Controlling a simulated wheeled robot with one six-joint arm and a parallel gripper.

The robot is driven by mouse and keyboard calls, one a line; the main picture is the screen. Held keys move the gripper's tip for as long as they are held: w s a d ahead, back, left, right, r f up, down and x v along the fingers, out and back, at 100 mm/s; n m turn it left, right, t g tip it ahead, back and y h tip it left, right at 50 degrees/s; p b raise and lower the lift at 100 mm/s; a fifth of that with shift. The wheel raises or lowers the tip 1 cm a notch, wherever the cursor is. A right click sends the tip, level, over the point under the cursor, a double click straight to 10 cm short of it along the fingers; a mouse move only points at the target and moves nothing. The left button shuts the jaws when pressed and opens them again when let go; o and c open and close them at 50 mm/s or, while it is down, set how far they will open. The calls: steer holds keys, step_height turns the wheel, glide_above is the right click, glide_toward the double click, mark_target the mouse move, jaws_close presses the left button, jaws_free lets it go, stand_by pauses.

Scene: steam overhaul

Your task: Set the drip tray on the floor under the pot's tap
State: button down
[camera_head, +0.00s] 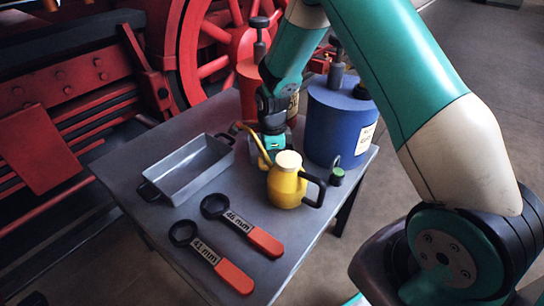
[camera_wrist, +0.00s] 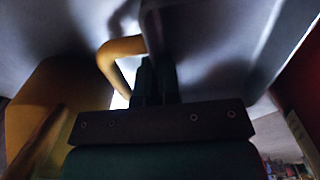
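The drip tray (camera_head: 190,170) is a grey, shallow rectangular tray with black handles, lying empty on the dark table. A grey surface that looks like the tray (camera_wrist: 205,45) is at the upper right in the wrist view. My gripper (camera_head: 268,155) points down just right of the tray, behind the yellow oil can; its fingertips are partly hidden there. In the wrist view my gripper (camera_wrist: 155,80) is dark, with its fingers close together; I cannot tell whether they are shut or hold something. I cannot make out a pot with a tap.
The yellow oil can (camera_head: 287,182) stands close to my gripper; its spout (camera_wrist: 118,50) curves beside the fingers. A blue canister (camera_head: 340,125) and red canister (camera_head: 250,90) stand behind. Two wrenches (camera_head: 208,257) (camera_head: 243,226) lie in front. Red machinery (camera_head: 60,110) borders the table's left. Floor (camera_head: 480,70) is clear at upper right.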

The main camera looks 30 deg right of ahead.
steer(key=c, duration=1.3)
jaws_free()
steer(key=shift+f, duration=0.1)
steer(key=shift+c, duration=0.2)
